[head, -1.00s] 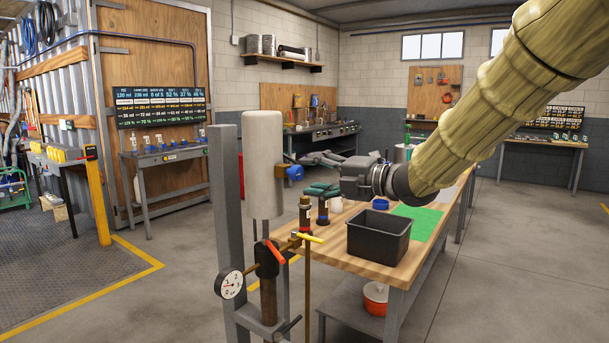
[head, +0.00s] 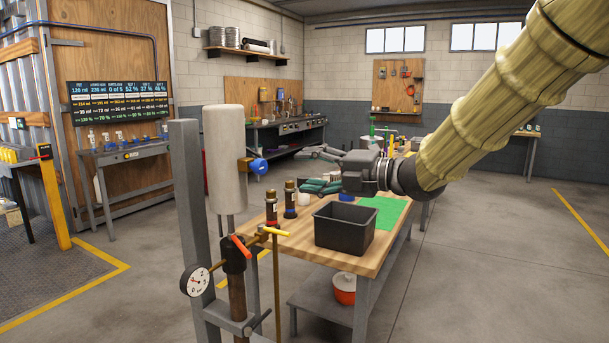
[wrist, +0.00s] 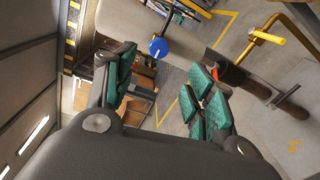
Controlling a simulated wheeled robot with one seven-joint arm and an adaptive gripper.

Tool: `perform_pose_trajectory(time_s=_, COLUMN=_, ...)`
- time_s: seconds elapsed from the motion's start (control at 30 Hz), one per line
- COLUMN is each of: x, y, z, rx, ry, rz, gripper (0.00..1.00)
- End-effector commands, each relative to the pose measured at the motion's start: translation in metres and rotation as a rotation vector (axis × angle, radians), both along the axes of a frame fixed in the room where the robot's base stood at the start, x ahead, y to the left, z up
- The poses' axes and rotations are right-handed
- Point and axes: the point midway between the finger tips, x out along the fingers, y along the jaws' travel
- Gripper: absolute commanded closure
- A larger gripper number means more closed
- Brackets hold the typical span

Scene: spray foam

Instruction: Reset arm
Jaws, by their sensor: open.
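My arm reaches in from the upper right in the head view. My gripper (head: 309,170) is open above the workbench, its grey fingers pointing left with green pads. The wrist view shows the two green-padded fingers spread wide with nothing between them. The tall pale cylinder (head: 225,150) on a grey post stands to the left of my gripper, apart from it. The cylinder and its blue knob (wrist: 158,47) also show beyond the fingers in the wrist view.
The wooden workbench (head: 290,240) holds a black bin (head: 345,228), two dark bottles (head: 271,208) and a green mat (head: 390,208). A gauge (head: 195,281) and valve handles (head: 275,231) stand at the front. An orange pot (head: 344,288) sits below. Floor at right is clear.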

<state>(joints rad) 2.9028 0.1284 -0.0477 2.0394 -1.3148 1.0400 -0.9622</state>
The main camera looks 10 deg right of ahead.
Motion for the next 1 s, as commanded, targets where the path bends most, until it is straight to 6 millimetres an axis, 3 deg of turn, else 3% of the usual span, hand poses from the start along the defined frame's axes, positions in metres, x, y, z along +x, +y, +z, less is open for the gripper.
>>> perform_pose_trajectory(time_s=0.17, x=0.011, y=-0.001, z=-0.035, rx=0.054, ry=0.112, rz=-0.046, gripper=0.46)
perform_pose_trajectory(time_s=0.4, x=0.027, y=-0.009, z=-0.137, rx=0.204, ry=0.418, rz=-0.196, gripper=0.46)
perform_pose_trajectory(time_s=0.57, x=0.024, y=-0.017, z=-0.21, rx=0.302, ry=0.624, rz=-0.314, gripper=0.46)
perform_pose_trajectory(time_s=0.77, x=0.005, y=-0.028, z=-0.301, rx=0.413, ry=0.873, rz=-0.483, gripper=0.46)
perform_pose_trajectory(time_s=1.0, x=-0.042, y=-0.044, z=-0.405, rx=0.532, ry=1.15, rz=-0.716, gripper=0.46)
